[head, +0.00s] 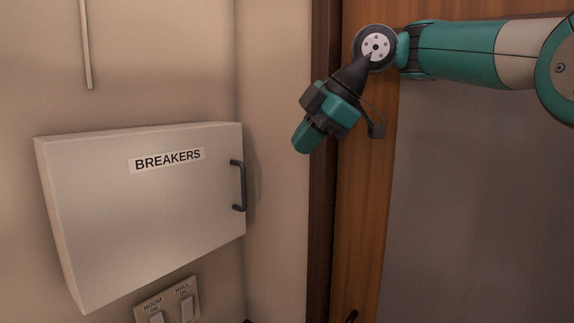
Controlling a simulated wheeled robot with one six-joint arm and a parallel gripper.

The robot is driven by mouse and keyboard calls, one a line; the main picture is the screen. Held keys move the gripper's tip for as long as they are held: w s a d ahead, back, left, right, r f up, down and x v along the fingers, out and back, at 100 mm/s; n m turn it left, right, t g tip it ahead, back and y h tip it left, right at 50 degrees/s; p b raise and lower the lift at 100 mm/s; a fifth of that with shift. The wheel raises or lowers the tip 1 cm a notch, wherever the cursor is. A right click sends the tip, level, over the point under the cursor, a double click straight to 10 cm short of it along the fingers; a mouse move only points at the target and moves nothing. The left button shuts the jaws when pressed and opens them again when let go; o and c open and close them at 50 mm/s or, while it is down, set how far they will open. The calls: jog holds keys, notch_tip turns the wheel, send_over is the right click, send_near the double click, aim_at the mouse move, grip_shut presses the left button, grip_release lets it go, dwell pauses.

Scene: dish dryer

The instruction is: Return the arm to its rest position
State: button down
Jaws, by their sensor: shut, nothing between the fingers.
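My arm (455,50) reaches in from the upper right of the head view, across a wooden door frame. My gripper (302,142) hangs from its end, tilted down and to the left. Its teal fingers are together with nothing between them. The gripper is in free air, right of and above the handle of a breaker box, touching nothing that I can see.
A white box labelled BREAKERS (120,220) is on the left wall, its cover closed, with a dark handle (239,186). Light switches (168,302) are below it. The wooden frame (362,200) and a grey panel (480,220) stand to the right.

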jog(key=s+d+f+m+g+h+b, duration=0.1)
jog(key=s+d+f+m+b, duration=0.1)
jog(key=s+f+m, duration=0.3)
jog(key=s+d+f+m+h+b, duration=0.1)
jog(key=s+d+f+m+b, duration=0.2)
jog(key=s+f, duration=1.1)
jog(key=s+d+f+m+g+b, duration=0.1)
jog(key=s+d+f+m+b, duration=0.2)
jog(key=s+f+m, duration=0.4)
jog(key=s+f+b, duration=0.1)
jog(key=s+f, duration=0.2)
jog(key=shift+g+h, duration=0.3)
jog(key=shift+h, duration=0.1)
